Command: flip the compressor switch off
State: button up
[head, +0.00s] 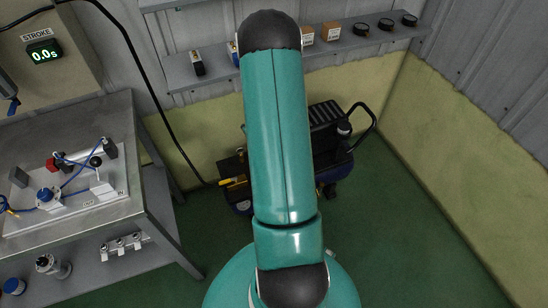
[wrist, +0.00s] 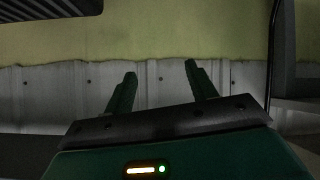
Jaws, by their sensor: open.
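The compressor (head: 336,167) stands on the green floor by the back wall in the head view. It has a dark ribbed top, a dark looped handle at its right and a blue body, and my teal arm covers its middle. I cannot make out its switch. In the wrist view my gripper (wrist: 160,69) has its two fingers apart with nothing between them, in front of the wall. My gripper is hidden in the head view, so its distance to the compressor is unclear.
A metal workbench (head: 118,112) with a pneumatic board stands at the left. A grey shelf (head: 342,45) with small boxes and gauges runs along the back wall above the compressor. A black hose (head: 157,92) hangs down beside the bench. Floor to the right is clear.

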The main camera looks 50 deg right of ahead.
jog(key=s+f+m+t+h, duration=0.1)
jog(key=s+f, duration=0.7)
jog(key=f, duration=0.3)
jog(key=s+f+m+t+h, duration=0.1)
jog(key=s+f+m, duration=0.1)
jog(key=s+f, duration=0.7)
jog(key=x, duration=1.5)
jog(key=shift+w+a+f, duration=0.15)
jog(key=shift+w+f, duration=0.25)
jog(key=shift+f, duration=0.05)
jog(key=shift+c, duration=0.5)
jog(key=c, duration=0.9)
